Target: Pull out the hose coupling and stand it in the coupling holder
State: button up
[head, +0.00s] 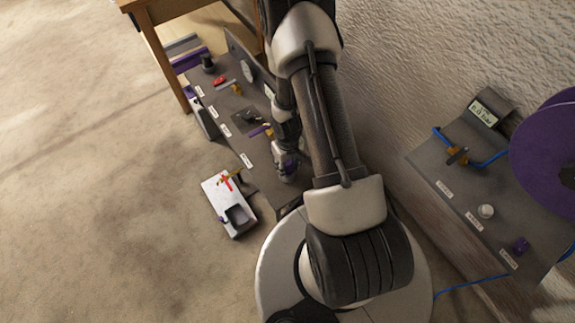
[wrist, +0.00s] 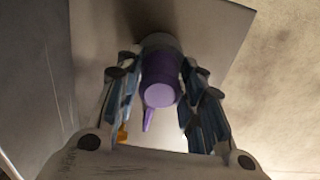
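A purple cylindrical piece (wrist: 159,88) with a grey collar and a thin purple tail shows between the fingers in the wrist view; it looks like the hose coupling. My gripper (wrist: 160,70) has one finger on each side of it, very close to it. I cannot tell whether the pads press on it. In the head view my gripper (head: 285,170) is low at the near end of the left grey panel (head: 222,108), with a little purple at its fingers. I cannot make out for certain which thing is the coupling holder.
A white box (head: 220,193) with a red part and a dark recess lies on the floor left of my gripper. A second grey panel (head: 455,185) at the right bears a purple reel (head: 550,150), a white knob (head: 486,211) and a small purple piece (head: 521,245). Open floor lies left.

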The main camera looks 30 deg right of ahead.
aim_at(288, 163)
grip_shut()
jog(key=shift+r, duration=0.2)
jog(key=shift+r+p, duration=2.85)
jog(key=shift+p, duration=0.2)
